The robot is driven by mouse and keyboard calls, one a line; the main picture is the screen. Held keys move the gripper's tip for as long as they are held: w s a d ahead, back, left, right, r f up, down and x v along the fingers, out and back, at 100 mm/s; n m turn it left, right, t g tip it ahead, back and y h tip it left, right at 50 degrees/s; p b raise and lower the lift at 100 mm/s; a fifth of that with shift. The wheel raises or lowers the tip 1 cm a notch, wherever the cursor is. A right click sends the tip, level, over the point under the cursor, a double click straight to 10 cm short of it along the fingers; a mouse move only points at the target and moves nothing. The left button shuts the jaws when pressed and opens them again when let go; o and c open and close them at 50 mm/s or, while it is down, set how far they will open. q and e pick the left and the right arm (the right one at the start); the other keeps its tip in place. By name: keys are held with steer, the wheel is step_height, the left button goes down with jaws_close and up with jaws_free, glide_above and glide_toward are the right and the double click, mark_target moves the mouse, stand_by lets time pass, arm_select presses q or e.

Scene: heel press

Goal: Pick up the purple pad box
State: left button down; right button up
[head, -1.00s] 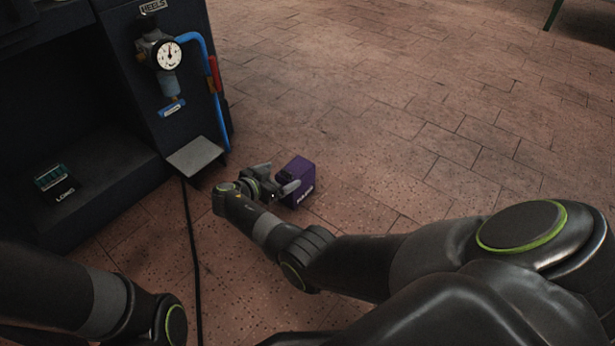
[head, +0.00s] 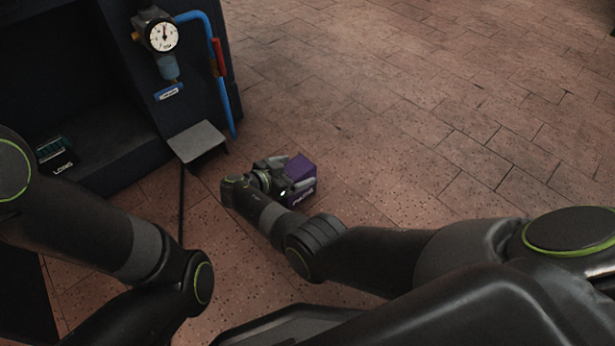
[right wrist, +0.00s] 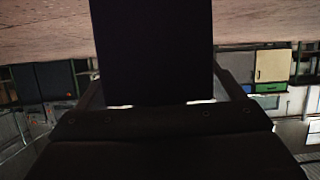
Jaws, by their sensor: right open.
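The purple pad box (head: 303,168) stands on the tiled floor to the right of the machine, with pale lettering on its near side. My right gripper (head: 291,174) is open, with its fingers at the box, one on each side. In the right wrist view the box (right wrist: 152,50) is a dark block between the two spread fingers of the right gripper (right wrist: 160,92). I cannot tell whether either finger touches it. My left arm shows at the left of the head view, but its gripper is out of view.
A dark machine stands at the left with a pressure gauge (head: 163,36), a blue pipe (head: 226,85) and a grey pedal (head: 197,141) near the floor. A small dark box marked "LONG" (head: 55,155) sits in its recess. The floor to the right is clear.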

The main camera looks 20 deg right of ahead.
steer(key=shift+d+f, duration=0.1)
steer(key=shift+d, duration=0.05)
steer(key=c, duration=1.3)
